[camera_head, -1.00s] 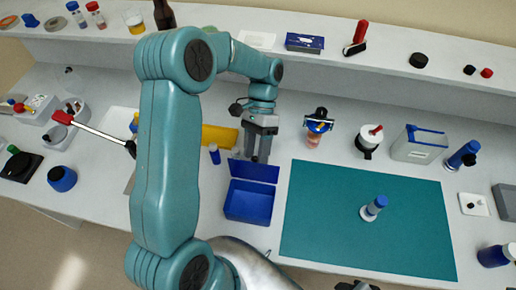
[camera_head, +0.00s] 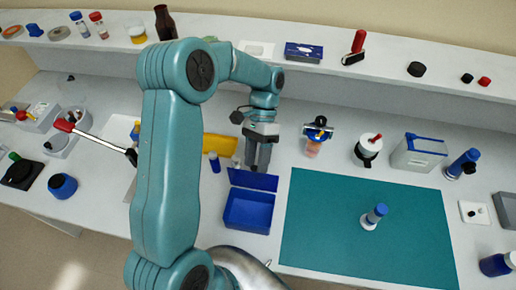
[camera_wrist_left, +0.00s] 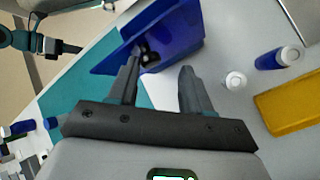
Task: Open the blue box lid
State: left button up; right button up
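The blue box (camera_head: 248,211) stands on the bench just left of the teal mat. Its blue lid (camera_head: 252,181) is raised along the box's back edge, and the inside of the box shows. My left gripper (camera_head: 257,165) points down at the lid's back side, its tips overlapping the lid's top edge in the head view. In the left wrist view the left gripper (camera_wrist_left: 158,75) has its fingers apart with nothing between them. One finger overlaps the blue box and lid (camera_wrist_left: 182,38); contact cannot be told. My right gripper (camera_wrist_left: 68,47) shows small at the upper left there.
A yellow block (camera_head: 219,144) and a small blue-capped vial (camera_head: 214,162) stand left of the gripper. The teal mat (camera_head: 335,235) holds a blue-capped vial (camera_head: 376,215). A blue-framed stand (camera_head: 317,130) is to the gripper's right. A shelf runs along the back.

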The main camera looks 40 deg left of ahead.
pick_arm(q)
jog(key=v, duration=1.1)
jog(key=shift+w+r+b, duration=0.25)
jog(key=shift+r+b, duration=0.05)
jog(key=shift+b, duration=0.15)
jog(key=shift+s+a, duration=0.1)
